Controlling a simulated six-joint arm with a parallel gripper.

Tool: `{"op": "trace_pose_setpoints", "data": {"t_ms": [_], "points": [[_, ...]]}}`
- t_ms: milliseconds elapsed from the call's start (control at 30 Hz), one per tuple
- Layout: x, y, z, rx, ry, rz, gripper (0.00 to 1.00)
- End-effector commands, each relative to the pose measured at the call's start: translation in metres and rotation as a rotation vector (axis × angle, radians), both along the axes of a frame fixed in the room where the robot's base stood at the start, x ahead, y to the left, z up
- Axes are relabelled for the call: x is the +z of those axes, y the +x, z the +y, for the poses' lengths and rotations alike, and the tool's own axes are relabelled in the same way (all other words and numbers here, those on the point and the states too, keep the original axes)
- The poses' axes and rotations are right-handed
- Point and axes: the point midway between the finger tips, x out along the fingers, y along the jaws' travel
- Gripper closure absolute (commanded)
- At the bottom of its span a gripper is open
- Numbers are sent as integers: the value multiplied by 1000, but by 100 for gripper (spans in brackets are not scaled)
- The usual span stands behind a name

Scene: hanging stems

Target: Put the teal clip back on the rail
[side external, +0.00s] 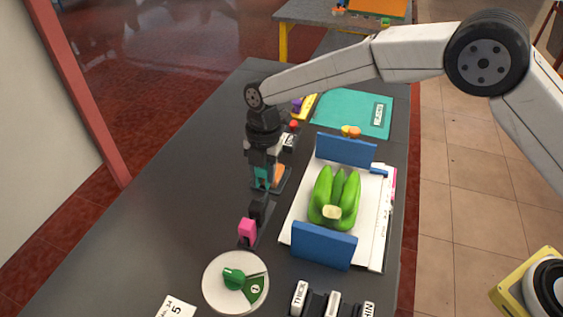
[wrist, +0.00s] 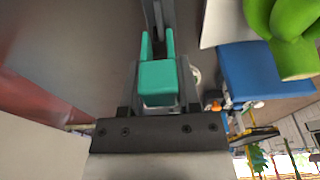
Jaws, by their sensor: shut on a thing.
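The teal clip (side external: 262,177) is between the fingers of my gripper (side external: 262,172), which points down over the dark rail in the side view. In the wrist view the teal clip (wrist: 158,83) shows its flat face and two prongs, with my gripper (wrist: 158,95) shut on it from both sides. The dark rail (wrist: 154,14) runs up from between the two prongs. I cannot tell whether the prongs touch the rail. A pink clip (side external: 247,231) and a black clip (side external: 258,211) sit in line nearer the camera, and an orange piece (side external: 279,174) lies just right of my gripper.
A round dial (side external: 222,292) with a green knob stands at the front. The table's left side is clear.

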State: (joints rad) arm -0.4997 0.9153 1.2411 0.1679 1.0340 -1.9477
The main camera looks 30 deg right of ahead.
Motion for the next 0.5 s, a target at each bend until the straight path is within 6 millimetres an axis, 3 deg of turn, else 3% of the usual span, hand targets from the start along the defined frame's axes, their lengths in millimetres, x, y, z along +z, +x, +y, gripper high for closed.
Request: {"op": "trace_pose_setpoints", "data": {"t_ms": [500], "points": [[-25,0,0,-1,0,0,100]]}}
